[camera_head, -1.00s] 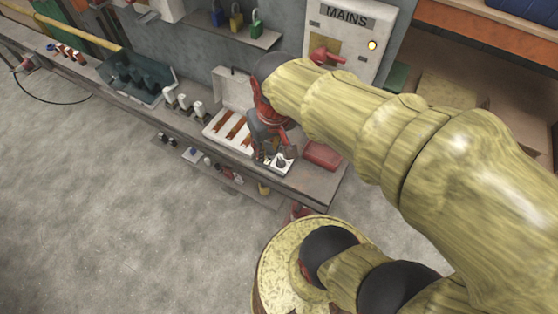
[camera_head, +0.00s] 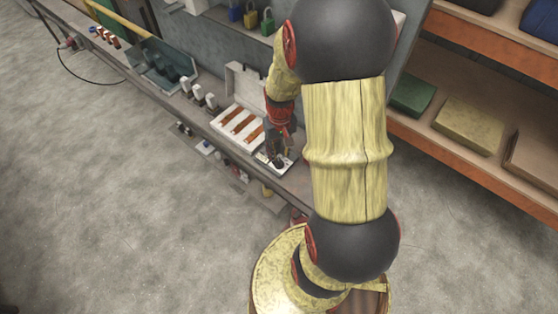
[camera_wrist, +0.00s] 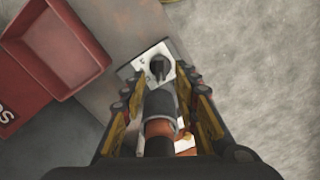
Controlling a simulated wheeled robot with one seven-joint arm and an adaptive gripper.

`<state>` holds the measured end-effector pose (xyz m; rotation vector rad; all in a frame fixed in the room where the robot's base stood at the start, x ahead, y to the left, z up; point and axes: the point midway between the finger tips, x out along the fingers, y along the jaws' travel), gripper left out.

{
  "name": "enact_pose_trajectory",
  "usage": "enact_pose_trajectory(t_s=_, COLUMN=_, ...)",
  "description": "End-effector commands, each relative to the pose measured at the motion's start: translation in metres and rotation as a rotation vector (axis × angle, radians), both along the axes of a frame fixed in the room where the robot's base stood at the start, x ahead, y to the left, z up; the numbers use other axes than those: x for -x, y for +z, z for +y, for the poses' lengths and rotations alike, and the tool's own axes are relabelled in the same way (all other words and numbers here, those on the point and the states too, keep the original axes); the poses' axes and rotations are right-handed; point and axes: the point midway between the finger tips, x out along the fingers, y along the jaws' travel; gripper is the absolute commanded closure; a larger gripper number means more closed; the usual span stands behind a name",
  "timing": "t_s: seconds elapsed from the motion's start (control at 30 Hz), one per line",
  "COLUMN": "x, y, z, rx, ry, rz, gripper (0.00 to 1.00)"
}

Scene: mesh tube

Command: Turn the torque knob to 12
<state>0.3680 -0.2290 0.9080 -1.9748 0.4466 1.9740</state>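A dark round knob (camera_wrist: 158,66) with a raised grip sits on a white plate with small markings (camera_wrist: 136,66) in the wrist view. The markings are too small to read. The plate also shows near the bench edge in the head view (camera_head: 288,164), partly covered by my gripper (camera_head: 276,148). My gripper (camera_wrist: 160,88) has its two fingers apart, with the knob just beyond the tips and not visibly touched. A grey cylinder with a copper-coloured band (camera_wrist: 160,112) shows between the fingers, with gaps at its sides. I cannot tell what it belongs to.
A red tray (camera_wrist: 58,42) lies left of the plate in the wrist view. A white open case with brown strips (camera_head: 226,112) stands beside the plate. Grey-white blocks (camera_head: 205,97) and a dark tray (camera_head: 160,66) stand farther along. Shelves (camera_head: 465,165) are at the right.

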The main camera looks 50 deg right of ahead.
Motion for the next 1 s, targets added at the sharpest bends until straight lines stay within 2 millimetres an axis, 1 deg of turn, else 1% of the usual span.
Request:
enact_pose_trajectory(t_s=0.03, x=0.001, y=-0.012, z=0.001, rx=-0.003, ry=0.0, rz=0.003, gripper=0.7)
enact_pose_trajectory(t_s=0.1, x=0.001, y=-0.022, z=0.001, rx=-0.001, ry=0.0, rz=0.003, gripper=0.7)
enact_pose_trajectory(t_s=0.3, x=0.0, y=-0.041, z=0.001, rx=-0.001, ry=0.0, rz=0.002, gripper=0.7)
enact_pose_trajectory(t_s=0.43, x=0.0, y=-0.044, z=0.001, rx=0.0, ry=0.0, rz=0.001, gripper=0.7)
enact_pose_trajectory(t_s=0.67, x=0.0, y=-0.044, z=0.0, rx=0.0, ry=0.0, rz=0.001, gripper=0.7)
enact_pose_trajectory(t_s=1.0, x=0.0, y=-0.044, z=0.0, rx=0.0, ry=0.0, rz=0.001, gripper=0.9)
